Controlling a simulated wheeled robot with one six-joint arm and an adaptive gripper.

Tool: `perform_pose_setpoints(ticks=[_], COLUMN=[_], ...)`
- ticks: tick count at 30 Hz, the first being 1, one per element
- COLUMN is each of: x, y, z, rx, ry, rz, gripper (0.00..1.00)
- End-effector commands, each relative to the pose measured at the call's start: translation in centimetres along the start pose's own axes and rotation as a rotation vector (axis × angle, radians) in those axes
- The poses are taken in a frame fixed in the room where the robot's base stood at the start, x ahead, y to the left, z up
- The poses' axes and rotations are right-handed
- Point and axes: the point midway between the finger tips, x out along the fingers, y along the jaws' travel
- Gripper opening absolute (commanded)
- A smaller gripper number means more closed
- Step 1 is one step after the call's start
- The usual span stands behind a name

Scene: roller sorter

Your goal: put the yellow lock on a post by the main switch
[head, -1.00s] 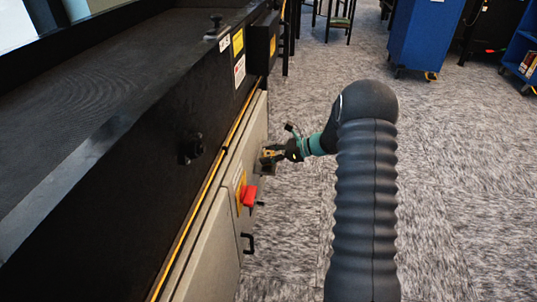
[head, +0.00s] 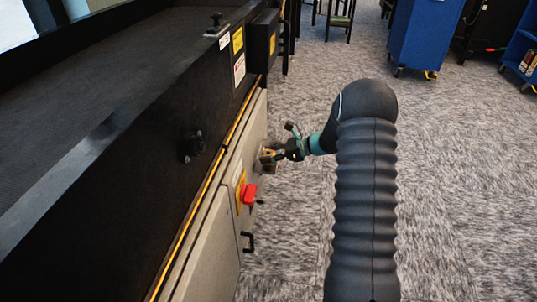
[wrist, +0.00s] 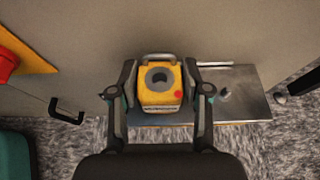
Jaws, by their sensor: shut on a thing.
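The yellow lock (wrist: 160,97), with a grey shackle, a dark round recess and a red dot, is between the two fingers of my gripper (wrist: 160,74) in the wrist view. The fingers are shut on its sides. In the head view my gripper (head: 272,157) is close to the grey cabinet front, beyond the red main switch (head: 249,193). The switch (wrist: 6,63) is partly cut off at the wrist view's left edge. A metal plate (wrist: 250,103) carries a short post (wrist: 225,93) right of the lock. Part of the plate is hidden behind the lock and fingers.
A black handle (wrist: 67,110) sticks out from the cabinet (head: 213,240) below the switch, also visible in the head view (head: 248,242). A dark knob (wrist: 281,93) is right of the plate. Carpeted floor (head: 290,240) lies open beside the cabinet.

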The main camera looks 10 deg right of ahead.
Motion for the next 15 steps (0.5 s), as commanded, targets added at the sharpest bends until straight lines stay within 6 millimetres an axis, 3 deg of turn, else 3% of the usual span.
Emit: perform_pose_setpoints(ticks=[2,3,6,15], x=[0.03,0.03,0.03,0.01], y=[0.00,0.00,0.00,0.01], z=[-0.09,-0.09,-0.10,-0.10], rx=[0.001,0.001,0.001,0.001], ry=[0.001,0.001,0.001,0.001], rz=[0.000,0.000,0.000,0.000], gripper=[0.07,0.50,0.75,0.77])
